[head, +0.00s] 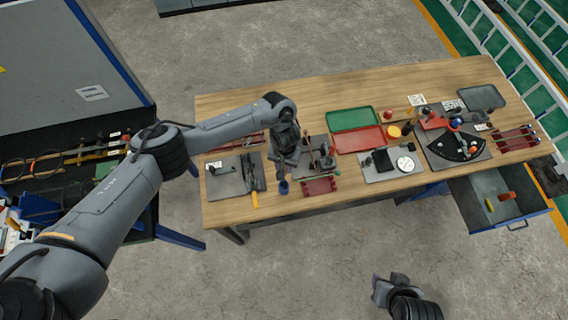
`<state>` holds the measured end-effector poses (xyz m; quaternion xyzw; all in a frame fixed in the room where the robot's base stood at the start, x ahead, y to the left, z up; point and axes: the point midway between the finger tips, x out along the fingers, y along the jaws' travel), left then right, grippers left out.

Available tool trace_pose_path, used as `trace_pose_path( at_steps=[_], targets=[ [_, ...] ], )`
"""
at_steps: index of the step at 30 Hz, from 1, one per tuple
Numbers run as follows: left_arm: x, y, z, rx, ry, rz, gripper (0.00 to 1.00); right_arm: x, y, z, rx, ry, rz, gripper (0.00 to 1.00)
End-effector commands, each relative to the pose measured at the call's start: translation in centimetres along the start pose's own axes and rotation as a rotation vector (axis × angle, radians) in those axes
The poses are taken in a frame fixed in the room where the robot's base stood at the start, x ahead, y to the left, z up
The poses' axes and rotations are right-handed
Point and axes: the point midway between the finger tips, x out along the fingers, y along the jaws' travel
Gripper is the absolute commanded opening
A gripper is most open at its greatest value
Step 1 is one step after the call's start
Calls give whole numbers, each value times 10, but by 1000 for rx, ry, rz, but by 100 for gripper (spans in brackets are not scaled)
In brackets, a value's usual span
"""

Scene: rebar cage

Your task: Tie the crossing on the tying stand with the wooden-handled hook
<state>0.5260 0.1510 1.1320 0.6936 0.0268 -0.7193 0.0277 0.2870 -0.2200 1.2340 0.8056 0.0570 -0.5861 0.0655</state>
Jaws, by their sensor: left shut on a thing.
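My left gripper (291,158) points down over the front left-middle of the wooden bench, at the left edge of a dark grey plate. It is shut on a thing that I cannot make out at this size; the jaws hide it. Beside it, the tying stand (320,186) seems to be the red-based fixture with thin upright bars on that plate. The crossing is too small to tell. I cannot pick out the wooden-handled hook. My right gripper (385,287) is low in front of the bench, away from everything; its jaws cannot be read.
A grey mat (222,184) with dark pliers and a yellow-handled tool lies left. A small blue item (283,187) is near the front edge. Green (352,119) and red (348,141) trays lie behind. An open drawer (519,205) juts out at right.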

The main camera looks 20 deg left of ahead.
Motion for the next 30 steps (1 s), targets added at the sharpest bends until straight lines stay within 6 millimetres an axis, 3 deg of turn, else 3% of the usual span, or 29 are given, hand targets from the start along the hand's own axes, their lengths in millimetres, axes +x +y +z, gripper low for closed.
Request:
trace_pose_path(
  at_steps=[13, 30],
  targets=[
    [-40, 0, 0, 0, 5, 1, 0, 2, -2, 0, 8, 0, -7, 38],
    [-44, 0, 1, 5, 10, 17, 0, 2, -1, 0, 6, 0, -4, 38]
  ],
)
